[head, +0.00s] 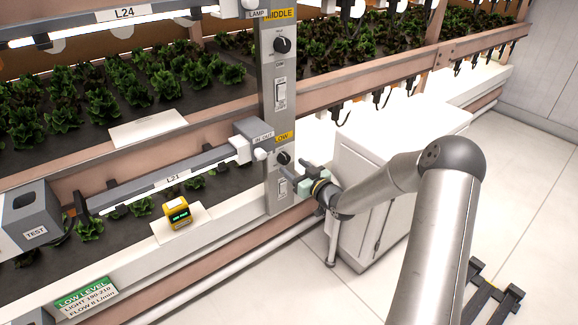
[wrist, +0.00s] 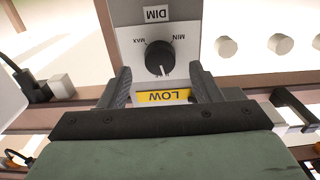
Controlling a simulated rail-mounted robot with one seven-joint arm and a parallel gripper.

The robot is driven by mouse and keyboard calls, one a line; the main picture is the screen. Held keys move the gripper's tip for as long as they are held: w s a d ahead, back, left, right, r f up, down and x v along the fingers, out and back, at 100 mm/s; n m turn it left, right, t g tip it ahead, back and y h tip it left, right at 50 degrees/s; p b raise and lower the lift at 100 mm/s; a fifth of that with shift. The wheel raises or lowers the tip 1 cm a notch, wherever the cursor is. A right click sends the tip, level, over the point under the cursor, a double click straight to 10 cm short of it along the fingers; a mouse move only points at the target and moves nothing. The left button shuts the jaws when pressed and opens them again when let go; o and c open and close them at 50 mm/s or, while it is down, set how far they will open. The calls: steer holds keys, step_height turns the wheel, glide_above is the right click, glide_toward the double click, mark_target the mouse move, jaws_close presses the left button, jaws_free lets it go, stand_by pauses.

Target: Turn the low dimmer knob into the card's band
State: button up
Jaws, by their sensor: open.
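The low dimmer knob (head: 283,158) is a black round knob on the grey post, beside the yellow LOW label (head: 284,137). In the wrist view the knob (wrist: 160,58) appears upside down, with MIN to the right, MAX to the left and its pale pointer mark toward the picture's bottom. My gripper (wrist: 161,72) is open, its dark fingers on either side of the panel just short of the knob; I see no contact. In the head view my gripper (head: 296,178) is at the post, just below the knob. The green-headed card (head: 87,296) reads LOW LEVEL, apparently LIGHT 190-210.
A yellow meter (head: 179,213) stands on a white plate on the low tray; its reading is too small to read. The L21 lamp bar (head: 170,178) runs left of the post. A middle knob (head: 283,45) sits higher. A white cabinet (head: 385,165) stands right, behind my arm.

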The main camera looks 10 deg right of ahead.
mark_target(286, 161)
steer(key=shift+x, duration=1.8)
steer(key=c, duration=1)
steer(key=shift+m, duration=0.3)
steer(key=m, duration=0.3)
steer(key=shift+p, duration=0.4)
steer(key=shift+m+p, duration=0.45)
steer(key=shift+m, duration=1.65)
